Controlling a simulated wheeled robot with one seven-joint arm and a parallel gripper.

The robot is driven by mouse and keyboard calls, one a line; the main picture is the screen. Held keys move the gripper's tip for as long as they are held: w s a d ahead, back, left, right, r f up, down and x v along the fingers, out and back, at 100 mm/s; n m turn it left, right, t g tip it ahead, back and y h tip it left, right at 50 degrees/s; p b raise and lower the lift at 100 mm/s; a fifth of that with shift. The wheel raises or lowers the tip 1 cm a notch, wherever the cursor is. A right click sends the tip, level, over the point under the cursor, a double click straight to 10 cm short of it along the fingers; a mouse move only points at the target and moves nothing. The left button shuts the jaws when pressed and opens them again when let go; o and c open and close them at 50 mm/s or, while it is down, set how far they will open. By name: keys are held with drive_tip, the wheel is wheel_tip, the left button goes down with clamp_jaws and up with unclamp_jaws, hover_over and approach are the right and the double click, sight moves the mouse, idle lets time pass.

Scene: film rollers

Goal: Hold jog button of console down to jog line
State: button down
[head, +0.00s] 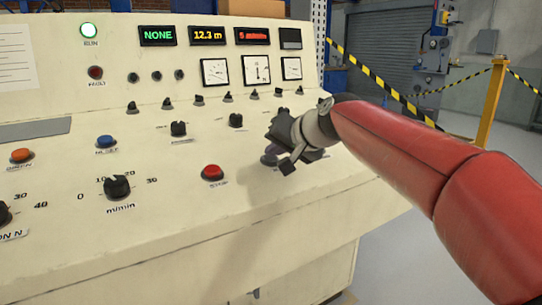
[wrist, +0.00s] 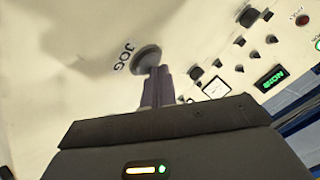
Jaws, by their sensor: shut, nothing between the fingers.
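The console (head: 150,225) is a cream sloped panel. Its round grey jog button (wrist: 147,58), beside the word JOG, is in the upper middle of the wrist view. In the head view the jog button (head: 268,160) is mostly hidden by my gripper (head: 273,151). My gripper also shows in the wrist view (wrist: 158,72), with its slim purple fingers shut and empty. The fingertips are at the face of the button and appear to touch it. I cannot tell whether the button is pressed in.
A red stop button (head: 212,173) sits left of my gripper. A dial marked m/min (head: 117,188) and a blue reset button (head: 106,142) are farther left. The RUN lamp (head: 88,31) glows, and a display (head: 157,36) reads NONE. A yellow post (head: 490,100) stands behind at right.

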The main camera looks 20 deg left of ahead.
idle(0.8)
drive_tip(key=shift+s+d+r+p, duration=0.15)
drive_tip(key=shift+r+p, duration=0.45)
drive_tip(key=shift+r, duration=0.25)
drive_tip(key=r+p, duration=0.2)
drive_tip(key=r, duration=0.1)
drive_tip(key=r+p, duration=0.1)
drive_tip(key=r, duration=0.1)
drive_tip(key=shift+s+d, duration=0.35)
drive_tip(key=shift+d, duration=0.05)
drive_tip(key=s+d+f+h, duration=0.3)
drive_tip(key=s+d+f, duration=0.5)
drive_tip(key=d, duration=0.3)
drive_tip(key=s+d+f+m+g+h, duration=0.1)
drive_tip(key=s+d+f+h, duration=0.2)
drive_tip(key=s+d+f, duration=0.5)
drive_tip(key=s+d+f+m+h, duration=0.1)
drive_tip(key=s+d+f+h, duration=0.2)
drive_tip(key=s+d+f, duration=0.4)
drive_tip(key=s+d, duration=0.4)
drive_tip(key=d, duration=0.3)
drive_tip(key=shift+f+h, duration=0.3)
drive_tip(key=shift+f, duration=0.1)
